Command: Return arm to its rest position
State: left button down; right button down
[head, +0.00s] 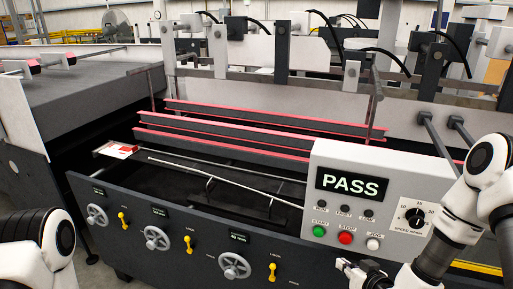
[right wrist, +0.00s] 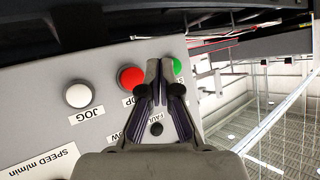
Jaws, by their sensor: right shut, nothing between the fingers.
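My right gripper (head: 352,268) is low in front of the control panel (head: 330,165) in the head view, below the row of buttons. In the right wrist view my right gripper (right wrist: 158,70) is shut and empty, with its fingertips seen between the red stop button (right wrist: 131,78) and the green start button (right wrist: 178,67). I cannot tell whether it touches the panel. The panel's display (head: 352,185) reads PASS. My left arm shows at the lower left of the head view, but its gripper is out of view.
The folder gluer's front plate (head: 190,238) carries handwheels (head: 157,238) and yellow lock levers (head: 188,246). A red and white carton (head: 118,151) lies at the machine's left. Red-edged rails (head: 250,125) cross behind. A white jog button (right wrist: 78,95) and speed dial (head: 414,217) are nearby.

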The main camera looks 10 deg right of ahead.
jog(key=s+a+f+n+g+b, duration=0.1)
jog(key=s+a+f+g+b, duration=0.25)
jog(key=s+f, duration=0.4)
jog(key=s+a+f+n+g+b, duration=0.25)
jog(key=s+a+f, duration=0.2)
jog(key=f, duration=0.65)
jog(key=s+f+m+g, duration=0.1)
jog(key=s+f+g, duration=0.1)
jog(key=s, duration=0.5)
jog(key=s+f+m+g+h, duration=0.1)
jog(key=s+f+g, duration=0.1)
jog(key=s+g, duration=0.2)
jog(key=s, duration=0.3)
jog(key=shift+s+d+f, duration=0.15)
jog(key=shift+d+f, duration=0.05)
